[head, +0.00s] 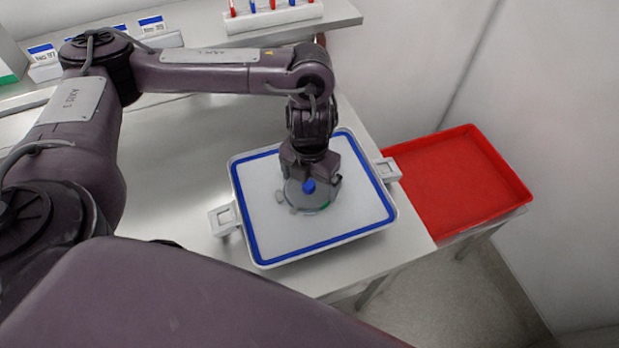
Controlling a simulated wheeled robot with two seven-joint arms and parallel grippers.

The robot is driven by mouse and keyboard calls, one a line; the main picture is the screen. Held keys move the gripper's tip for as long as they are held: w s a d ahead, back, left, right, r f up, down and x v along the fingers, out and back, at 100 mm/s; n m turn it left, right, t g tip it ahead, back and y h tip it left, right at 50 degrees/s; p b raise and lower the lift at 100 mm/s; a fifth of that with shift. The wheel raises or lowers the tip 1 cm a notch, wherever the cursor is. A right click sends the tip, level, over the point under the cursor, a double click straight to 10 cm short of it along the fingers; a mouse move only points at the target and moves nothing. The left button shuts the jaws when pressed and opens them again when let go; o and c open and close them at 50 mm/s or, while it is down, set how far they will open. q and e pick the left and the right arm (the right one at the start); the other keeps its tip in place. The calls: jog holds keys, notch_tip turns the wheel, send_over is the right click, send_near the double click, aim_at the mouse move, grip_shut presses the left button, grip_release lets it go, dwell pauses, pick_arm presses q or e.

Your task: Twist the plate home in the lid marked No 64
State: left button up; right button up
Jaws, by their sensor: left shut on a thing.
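The lid (355,219) is a white rectangular one with a blue border and a handle at each side, lying on the grey table. A round grey plate (314,206) with a blue knob (308,186) sits at the middle of the lid. My left gripper (310,188) points down over the plate and is shut on it at the knob; the fingers hide part of the plate. I cannot tell how the plate is seated in the lid. No number is readable on this lid. My right gripper is not in view.
A red tray (450,178) stands empty on the right. Blue-and-white number labels (42,56) stand at the back left. A white rack (272,17) with red and blue pieces is at the back. Table (170,190) left of the lid is bare.

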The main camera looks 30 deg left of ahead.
pick_arm(q)
jog(key=m, duration=0.7)
jog(key=shift+d, duration=0.1)
jog(key=shift+s+m, duration=0.25)
jog(key=shift+m, duration=0.65)
jog(key=shift+d, duration=0.1)
jog(key=shift+m, duration=0.6)
